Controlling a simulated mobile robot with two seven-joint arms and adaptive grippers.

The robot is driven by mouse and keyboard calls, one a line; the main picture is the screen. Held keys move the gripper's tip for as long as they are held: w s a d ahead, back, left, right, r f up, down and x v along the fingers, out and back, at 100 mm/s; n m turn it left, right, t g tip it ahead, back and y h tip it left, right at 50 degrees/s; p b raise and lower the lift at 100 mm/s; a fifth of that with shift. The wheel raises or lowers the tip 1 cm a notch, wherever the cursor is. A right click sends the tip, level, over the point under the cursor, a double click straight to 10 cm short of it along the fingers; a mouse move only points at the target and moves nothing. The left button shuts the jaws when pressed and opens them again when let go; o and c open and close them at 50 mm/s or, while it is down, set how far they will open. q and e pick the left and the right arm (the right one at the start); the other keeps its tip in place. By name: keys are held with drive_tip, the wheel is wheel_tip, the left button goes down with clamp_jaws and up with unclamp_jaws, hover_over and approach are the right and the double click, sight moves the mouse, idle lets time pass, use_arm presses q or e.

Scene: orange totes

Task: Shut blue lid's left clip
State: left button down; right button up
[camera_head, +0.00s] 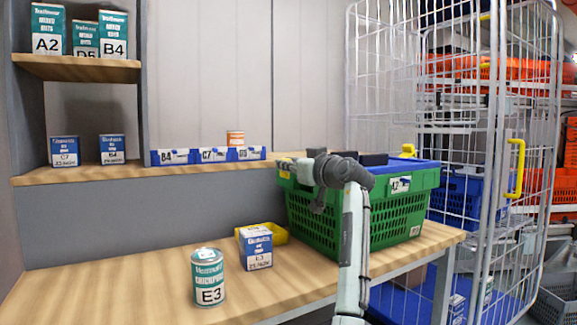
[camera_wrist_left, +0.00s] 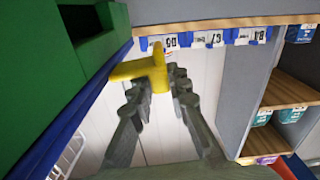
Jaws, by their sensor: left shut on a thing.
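The green tote (camera_head: 395,215) stands on the workbench with a blue lid (camera_head: 415,170) on top; the lid's edge also shows in the left wrist view (camera_wrist_left: 85,105). A yellow clip (camera_wrist_left: 150,68) sticks out from the lid's edge. My left gripper (camera_wrist_left: 160,82) is shut on this clip, with a grey finger on each side of it. In the head view my left gripper (camera_head: 308,172) is at the tote's left end, and my arm hides part of the lid and rim. Another yellow clip (camera_head: 407,150) shows at the lid's far right. My right gripper is not in view.
An E3 can (camera_head: 209,281), a blue-and-white box (camera_head: 257,251) and a yellow tray (camera_head: 279,234) stand on the bench (camera_head: 130,292) left of the tote. Shelves with tins are at the left. A wire cage (camera_head: 490,120) stands close on the right.

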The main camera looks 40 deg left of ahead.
use_arm(q)
drive_tip(key=c, duration=1.4)
unclamp_jaws()
drive_tip(key=shift+c, duration=0.2)
drive_tip(key=v, duration=1.2)
